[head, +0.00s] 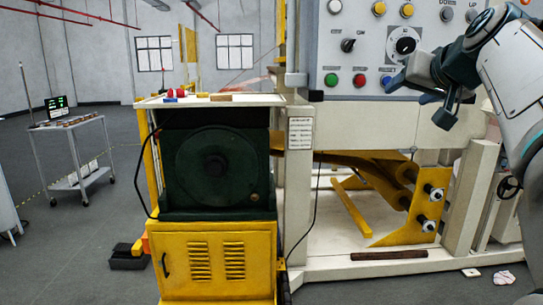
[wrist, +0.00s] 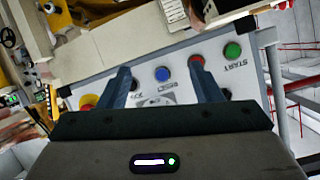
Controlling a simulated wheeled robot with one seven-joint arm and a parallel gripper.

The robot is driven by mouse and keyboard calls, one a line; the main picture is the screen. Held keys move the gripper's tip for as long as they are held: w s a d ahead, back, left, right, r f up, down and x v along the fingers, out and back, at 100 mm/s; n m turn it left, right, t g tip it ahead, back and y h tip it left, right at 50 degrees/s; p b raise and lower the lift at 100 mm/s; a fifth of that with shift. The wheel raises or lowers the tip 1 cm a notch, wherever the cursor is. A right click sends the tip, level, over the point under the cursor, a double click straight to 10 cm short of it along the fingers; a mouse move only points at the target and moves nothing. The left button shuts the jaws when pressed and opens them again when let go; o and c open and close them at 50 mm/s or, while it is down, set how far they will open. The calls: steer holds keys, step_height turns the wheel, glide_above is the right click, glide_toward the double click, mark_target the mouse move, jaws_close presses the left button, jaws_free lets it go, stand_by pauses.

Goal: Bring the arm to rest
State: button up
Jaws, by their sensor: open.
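My gripper (head: 421,102) is at the right of the head view, in front of the lower right part of the grey control panel (head: 345,21). Its two fingers are apart with nothing between them. In the wrist view, my gripper (wrist: 159,75) shows two dark blue fingers spread over a panel with a blue button (wrist: 162,74), a green button (wrist: 233,51) and a red and yellow button (wrist: 88,101). I cannot tell whether a fingertip touches the panel. My arm comes in from the right edge of the head view.
Below the panel stands a white machine frame (head: 298,190) with copper foil (head: 365,165) on rollers. A yellow cabinet (head: 217,262) with a dark green unit (head: 215,160) stands left of it. A grey cart (head: 75,150) is at far left.

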steer(key=s+a+f+g+p, duration=0.35)
steer(key=a+f, duration=0.25)
steer(key=f, duration=0.5)
steer(key=s+a+f+n+g+p, duration=0.1)
steer(key=s+a+f+g+p, duration=0.1)
steer(key=s+f, duration=0.7)
steer(key=s+a+f+n+g+p, duration=0.1)
steer(key=s+a+f+g+p, duration=0.2)
steer(key=s+f, duration=0.6)
step_height(320, 180, down, 3)
steer(key=shift+s+a+f+n+g+p, duration=0.1)
steer(key=shift+s+a+n+g+p, duration=0.25)
steer(key=shift+a+g, duration=0.65)
steer(key=shift+w+d, duration=0.1)
